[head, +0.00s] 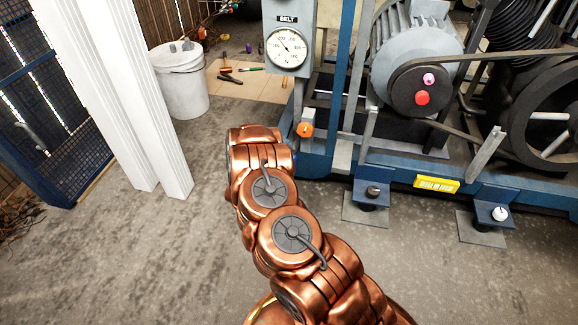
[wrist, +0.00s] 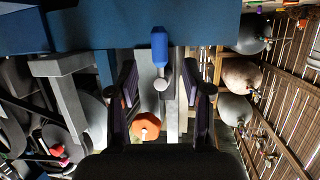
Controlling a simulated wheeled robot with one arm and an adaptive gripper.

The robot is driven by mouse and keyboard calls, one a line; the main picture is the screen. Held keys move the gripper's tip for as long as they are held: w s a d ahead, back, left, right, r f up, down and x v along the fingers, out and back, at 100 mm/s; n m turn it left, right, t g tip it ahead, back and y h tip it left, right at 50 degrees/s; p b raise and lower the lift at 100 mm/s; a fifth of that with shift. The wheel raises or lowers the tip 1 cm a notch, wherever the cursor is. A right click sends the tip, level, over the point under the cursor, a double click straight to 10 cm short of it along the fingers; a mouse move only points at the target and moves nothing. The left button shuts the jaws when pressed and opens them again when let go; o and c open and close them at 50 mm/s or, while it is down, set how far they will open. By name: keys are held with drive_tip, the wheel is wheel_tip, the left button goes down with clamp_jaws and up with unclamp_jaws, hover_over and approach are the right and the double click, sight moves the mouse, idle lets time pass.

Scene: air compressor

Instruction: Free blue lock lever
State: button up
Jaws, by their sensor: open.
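The blue lock lever (wrist: 159,46) shows at the upper middle of the wrist view, with a pale round end (wrist: 160,84) below its blue grip. My gripper (wrist: 160,72) is open, with one dark finger on each side of the lever's line. The lever lies between the fingers in the picture, and a gap shows on both sides. I cannot tell how deep it is between them. In the head view my copper arm hides the gripper and most or all of the lever.
An orange knob (wrist: 145,126) sits close to the fingers; an orange fitting (head: 305,130) shows on the blue frame in the head view. A belt gauge (head: 286,48) stands above. A white bucket (head: 181,82) and white post (head: 125,95) are left. Floor is clear in front.

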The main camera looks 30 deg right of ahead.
drive_tip(key=shift+v, duration=1.75)
drive_tip(key=shift+w+r, duration=0.1)
